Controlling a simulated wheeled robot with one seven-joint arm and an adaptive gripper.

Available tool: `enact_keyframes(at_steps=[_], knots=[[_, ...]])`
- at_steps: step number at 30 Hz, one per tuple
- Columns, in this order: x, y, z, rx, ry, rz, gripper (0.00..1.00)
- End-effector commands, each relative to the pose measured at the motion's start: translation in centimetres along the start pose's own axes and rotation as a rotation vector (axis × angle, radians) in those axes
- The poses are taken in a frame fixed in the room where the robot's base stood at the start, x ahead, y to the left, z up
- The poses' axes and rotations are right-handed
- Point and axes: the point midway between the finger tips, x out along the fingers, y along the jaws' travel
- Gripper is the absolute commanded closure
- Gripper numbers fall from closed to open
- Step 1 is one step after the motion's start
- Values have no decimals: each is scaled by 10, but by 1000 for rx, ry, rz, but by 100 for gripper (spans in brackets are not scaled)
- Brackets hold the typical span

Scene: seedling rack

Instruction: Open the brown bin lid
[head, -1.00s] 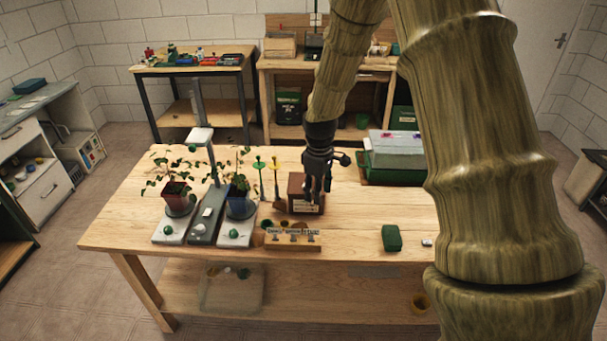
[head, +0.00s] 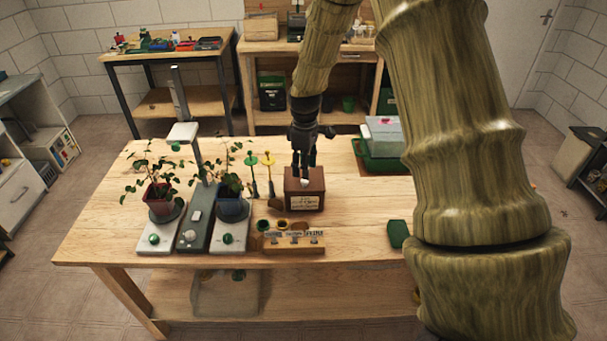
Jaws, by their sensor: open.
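The brown bin (head: 304,199) is a small box with a pale label on its front, standing on the wooden table behind the row of small labelled holders. Its lid (head: 293,172) lies flat on top and looks shut. My gripper (head: 304,168) points down at the top of the bin, with its dark fingers apart and close to or touching the lid; I cannot tell which. A small pale spot, perhaps a knob, shows near the fingertips. The fingers partly hide the lid.
Two potted plants (head: 160,201) stand on pads at the left, with a lamp post (head: 192,160) between them. Green and yellow stakes (head: 269,175) stand just left of the bin.

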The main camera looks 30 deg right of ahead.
Motion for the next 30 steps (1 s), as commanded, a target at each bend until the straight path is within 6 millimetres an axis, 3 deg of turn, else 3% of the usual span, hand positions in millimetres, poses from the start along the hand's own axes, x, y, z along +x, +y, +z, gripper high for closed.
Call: enact_keyframes(at_steps=[12,25,30], knots=[[40,0,-2,-4,0,1,56],[46,0,-2,-3,1,1,56],[46,0,-2,-3,1,1,87]])
